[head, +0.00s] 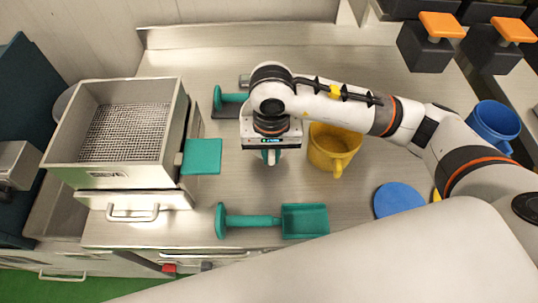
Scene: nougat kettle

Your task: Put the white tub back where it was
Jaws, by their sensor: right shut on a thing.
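I cannot make out a white tub in the head view. My right gripper (270,156) points down over the steel counter, left of the yellow jug (333,147). My left gripper is not in view.
A steel sieve box (118,173) stands at the left with a teal block (201,157) at its side. A teal scoop (304,221) lies in front. A teal handle (232,97) lies behind my wrist. A blue disc (398,200) and a blue jug (493,122) are at right.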

